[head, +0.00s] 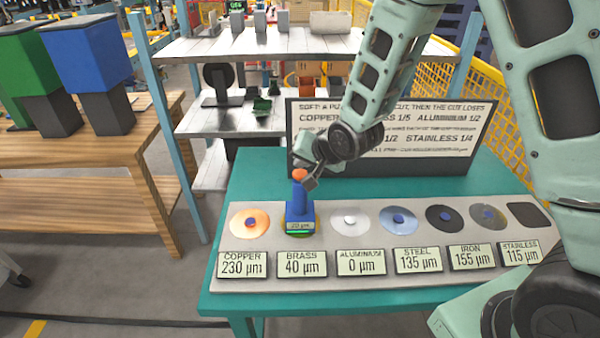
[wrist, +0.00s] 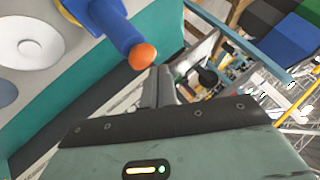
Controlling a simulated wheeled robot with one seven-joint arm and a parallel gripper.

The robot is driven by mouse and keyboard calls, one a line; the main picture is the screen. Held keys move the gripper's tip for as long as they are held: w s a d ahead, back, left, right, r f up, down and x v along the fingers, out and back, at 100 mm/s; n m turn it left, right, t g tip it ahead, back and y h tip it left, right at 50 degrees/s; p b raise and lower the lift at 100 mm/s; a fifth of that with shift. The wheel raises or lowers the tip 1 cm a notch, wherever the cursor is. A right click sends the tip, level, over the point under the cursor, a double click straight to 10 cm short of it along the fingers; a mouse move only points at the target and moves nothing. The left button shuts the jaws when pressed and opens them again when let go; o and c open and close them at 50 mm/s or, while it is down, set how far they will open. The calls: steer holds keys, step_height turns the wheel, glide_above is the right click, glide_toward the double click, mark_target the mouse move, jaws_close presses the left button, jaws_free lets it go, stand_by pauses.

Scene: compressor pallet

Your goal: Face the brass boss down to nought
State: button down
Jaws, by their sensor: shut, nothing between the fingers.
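The brass boss (head: 314,229) sits second from left on the grey plate, mostly hidden under a blue facing tool (head: 299,205). The tool stands upright, with an orange knob (head: 299,174) on top and a small display that seems to read 20 µm. The brass label (head: 302,263) reads 40 µm. My gripper (head: 312,181) is shut and empty, right beside the knob. In the wrist view the closed fingers (wrist: 159,78) end close to the orange knob (wrist: 142,56); I cannot tell whether they touch.
The grey plate (head: 228,243) on the teal table (head: 232,300) also holds copper 230, aluminium 0, steel 135, iron 155 and stainless 115 µm discs, and a dark square pad (head: 528,214). A partly hidden rule board (head: 425,145) stands behind. A wooden bench (head: 150,150) is left.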

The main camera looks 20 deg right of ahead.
mark_target(303, 175)
steer(key=shift+f+b, duration=0.35)
steer(key=shift+f, duration=0.05)
steer(key=shift+f+b, duration=0.6)
steer(key=shift+f, duration=0.1)
stand_by(0.7)
stand_by(0.4)
steer(key=shift+r+p, duration=0.8)
steer(key=shift+r, duration=0.35)
steer(key=shift+r+p, duration=1.9)
steer(key=shift+r, duration=0.65)
